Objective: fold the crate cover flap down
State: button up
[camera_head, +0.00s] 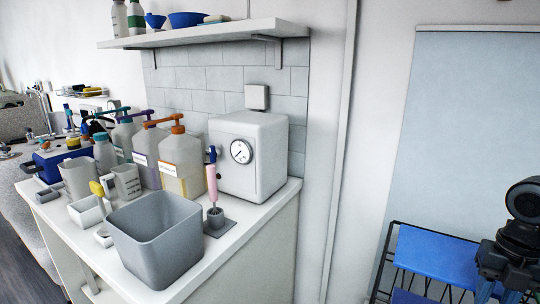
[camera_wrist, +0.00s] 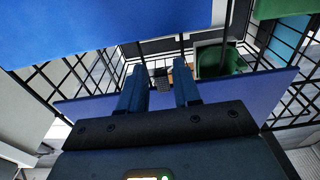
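A black wire crate (camera_head: 383,262) stands at the lower right of the head view, with a blue cover panel (camera_head: 435,258) on it. A lower blue piece shows at the frame's bottom edge. In the wrist view, a broad blue panel (camera_wrist: 100,30) fills the upper left. A second blue panel (camera_wrist: 235,97) lies across the middle, behind my gripper (camera_wrist: 160,66). I cannot tell for sure which panel is the flap. My gripper's two fingers are apart with nothing held between them. In the head view my arm at the right edge hides part of the crate.
A counter (camera_head: 225,248) at the left bears a grey bin (camera_head: 155,245), pump bottles and a white box with a dial (camera_head: 250,160). A shelf (camera_head: 205,35) hangs above. In the wrist view, black wire bars and a green object (camera_wrist: 208,62) lie beyond the fingers.

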jog(key=c, duration=0.3)
jog(key=shift+r, duration=0.1)
jog(key=shift+t+h, duration=0.6)
jog(key=shift+t, duration=0.3)
jog(key=shift+s+a+r+p, duration=0.15)
jog(key=shift+r+p, duration=0.15)
jog(key=shift+r, duration=0.4)
jog(key=shift+s+a+r+p, duration=0.15)
jog(key=shift+r+p, duration=0.1)
jog(key=shift+r, duration=0.5)
jog(key=shift+s+r+p, duration=0.15)
jog(key=shift+r+p, duration=0.15)
jog(key=shift+r, duration=0.4)
jog(key=shift+t+h, duration=0.6)
jog(key=shift+t, duration=0.3)
jog(key=shift+v, duration=2.25)
jog(key=shift+s+a+f, duration=0.1)
jog(key=shift+s, duration=0.05)
jog(key=shift+t+h, duration=0.6)
jog(key=shift+t, duration=0.3)
jog(key=shift+b+v, duration=0.35)
jog(key=shift+v, duration=1.85)
